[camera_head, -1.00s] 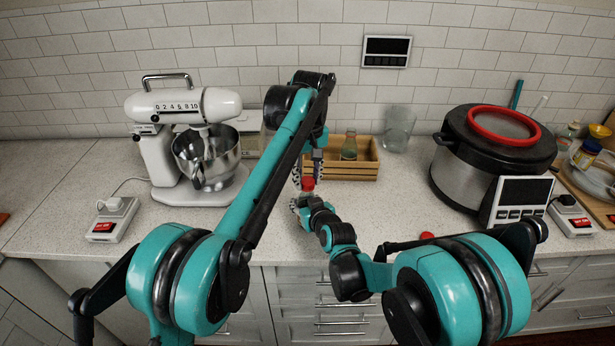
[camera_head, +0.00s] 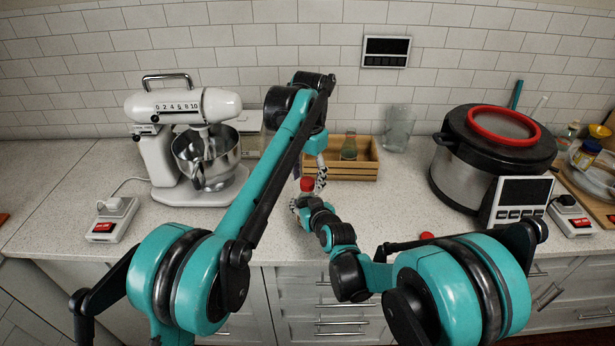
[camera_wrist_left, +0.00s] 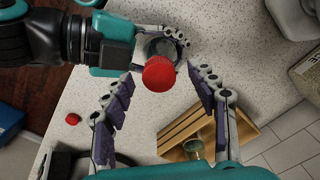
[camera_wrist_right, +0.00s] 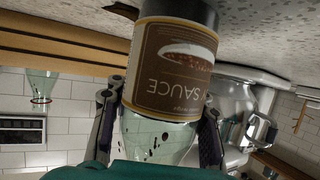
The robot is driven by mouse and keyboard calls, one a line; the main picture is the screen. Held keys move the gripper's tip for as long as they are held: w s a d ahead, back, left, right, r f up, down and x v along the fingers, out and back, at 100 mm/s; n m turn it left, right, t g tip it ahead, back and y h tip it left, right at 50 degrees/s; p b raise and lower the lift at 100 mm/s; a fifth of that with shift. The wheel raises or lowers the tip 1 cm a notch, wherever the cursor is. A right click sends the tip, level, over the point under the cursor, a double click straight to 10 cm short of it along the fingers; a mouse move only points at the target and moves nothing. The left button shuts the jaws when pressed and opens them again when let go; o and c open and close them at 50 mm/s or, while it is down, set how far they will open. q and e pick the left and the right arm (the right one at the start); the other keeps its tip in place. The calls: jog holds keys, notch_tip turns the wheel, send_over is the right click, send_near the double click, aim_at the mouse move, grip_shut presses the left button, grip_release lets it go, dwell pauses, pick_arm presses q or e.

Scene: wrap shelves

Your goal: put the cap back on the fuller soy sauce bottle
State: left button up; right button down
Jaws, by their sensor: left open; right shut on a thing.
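A labelled sauce bottle (camera_wrist_right: 176,70) stands upright in the grip of my right gripper (camera_wrist_right: 162,105), with dark content low down and clear glass above the label. A red cap (camera_head: 307,184) shows at the top of this bottle; it also shows in the left wrist view (camera_wrist_left: 159,73). I cannot tell how firmly it sits. My left gripper (camera_wrist_left: 160,84) is open above, its fingers apart on both sides of the cap. A second red cap (camera_head: 427,235) lies on the counter near its front edge. Another greenish glass bottle (camera_head: 348,150) stands uncapped in the wooden crate.
The wooden crate (camera_head: 340,173) is just behind the grippers. A stand mixer (camera_head: 158,150) is at left, a large cooker (camera_head: 462,165) at right, an empty glass (camera_head: 398,130) behind.

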pick_arm(q)
jog(key=shift+r, duration=0.1)
notch_tip(320, 180, up, 12)
jog(key=shift+s, duration=0.15)
dwell(0.3)
pick_arm(e)
jog(key=c, duration=0.7)
grip_release()
jog(key=v, duration=1.2)
